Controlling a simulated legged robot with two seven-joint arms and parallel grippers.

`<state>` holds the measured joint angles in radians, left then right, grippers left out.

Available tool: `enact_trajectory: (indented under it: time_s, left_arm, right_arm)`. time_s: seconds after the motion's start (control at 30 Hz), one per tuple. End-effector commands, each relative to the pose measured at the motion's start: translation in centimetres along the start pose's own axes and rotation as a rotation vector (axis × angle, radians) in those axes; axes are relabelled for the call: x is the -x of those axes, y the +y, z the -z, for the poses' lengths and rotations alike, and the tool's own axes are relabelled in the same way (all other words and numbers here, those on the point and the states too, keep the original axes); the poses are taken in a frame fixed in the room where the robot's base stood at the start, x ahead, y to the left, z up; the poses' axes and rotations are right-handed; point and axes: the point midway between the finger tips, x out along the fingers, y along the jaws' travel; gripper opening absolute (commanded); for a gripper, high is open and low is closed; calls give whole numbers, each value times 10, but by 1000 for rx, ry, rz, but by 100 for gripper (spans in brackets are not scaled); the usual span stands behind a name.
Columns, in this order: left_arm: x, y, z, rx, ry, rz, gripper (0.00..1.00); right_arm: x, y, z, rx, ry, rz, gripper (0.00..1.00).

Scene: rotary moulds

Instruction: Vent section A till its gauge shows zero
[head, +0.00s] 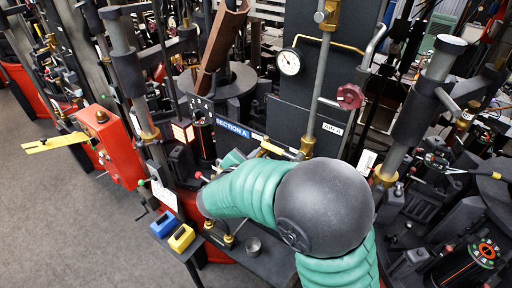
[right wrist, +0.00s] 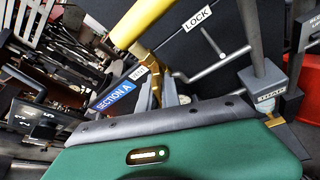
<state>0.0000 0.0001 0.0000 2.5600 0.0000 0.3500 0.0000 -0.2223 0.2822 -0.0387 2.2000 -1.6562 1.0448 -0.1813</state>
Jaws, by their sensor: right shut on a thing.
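The Section A sign (head: 233,129) is a blue plate near the middle of the head view; it also shows in the right wrist view (right wrist: 115,92). My right gripper (head: 256,153) is just below and right of the sign, at the end of my green-sleeved arm. It appears shut on a yellow handle (head: 272,148), though its fingers are mostly hidden. A yellow bar (right wrist: 138,22) shows in the right wrist view. My left gripper is out of view.
A red handwheel (head: 350,96) and an AUX A label (head: 331,128) are right of the gauge. A LOCK label (right wrist: 197,19) is on a dark panel. A red box (head: 115,150) with a yellow arm stands left. Pipes and posts crowd around; grey floor is clear at lower left.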

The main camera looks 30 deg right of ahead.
Motion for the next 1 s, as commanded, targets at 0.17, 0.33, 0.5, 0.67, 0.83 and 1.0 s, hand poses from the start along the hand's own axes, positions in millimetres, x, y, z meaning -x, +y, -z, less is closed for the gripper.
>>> enact_trajectory:
  time_s: [0.17,0.33,0.5,0.67,0.83,1.0]
  left_arm:
    - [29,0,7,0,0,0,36]
    - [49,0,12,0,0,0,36]
    - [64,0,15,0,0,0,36]
    - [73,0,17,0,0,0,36]
    - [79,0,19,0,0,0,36]
    - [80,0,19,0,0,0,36]
  right_arm:
    - [1,4,-10,149,-10,63,0]
    - [2,3,-11,284,-12,117,0]
    - [1,2,-10,393,-12,162,0]
    - [2,1,-9,466,-13,190,0]
    - [1,0,-8,510,-13,210,0]
    - [1,-1,-7,530,-13,217,0]
